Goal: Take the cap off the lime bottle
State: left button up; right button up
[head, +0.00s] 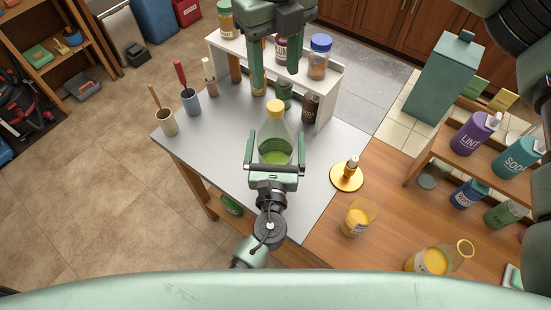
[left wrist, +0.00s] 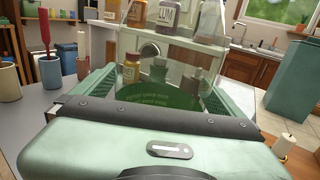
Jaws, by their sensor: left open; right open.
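The lime bottle (head: 277,130) stands on the grey table top, a clear flask with green liquid in its lower part. Its yellow cap (head: 275,106) is on its neck. My left gripper (head: 275,136) is open, with a finger on each side of the bottle. In the left wrist view, the green liquid (left wrist: 155,95) shows between the fingers; the cap is out of frame. My right gripper (head: 276,82) is open and empty, fingers pointing down, just beyond the cap in the head view. Its exact height over the cap is hard to tell.
A white shelf (head: 222,44) with several jars stands behind the bottle. Cups with tools (head: 190,100) line the left table edge. A gold stand (head: 346,178), a glass of orange liquid (head: 358,216) and an orange flask (head: 434,262) stand to the right.

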aim_at(276, 105)
jog(key=shift+s, duration=0.1)
pick_arm(q)
grip_shut()
pick_arm(e)
jog(key=m, duration=0.4)
jog(key=shift+m, duration=0.4)
jog(key=m, duration=0.4)
jog(key=shift+m, duration=0.4)
jog(key=m, duration=0.7)
jog(key=shift+m, duration=0.4)
jog(key=shift+f+m, duration=0.3)
jog(key=shift+f, duration=0.1)
pick_arm(q)
jog(key=shift+f, duration=0.1)
pick_arm(e)
jog(key=shift+f, duration=3.6)
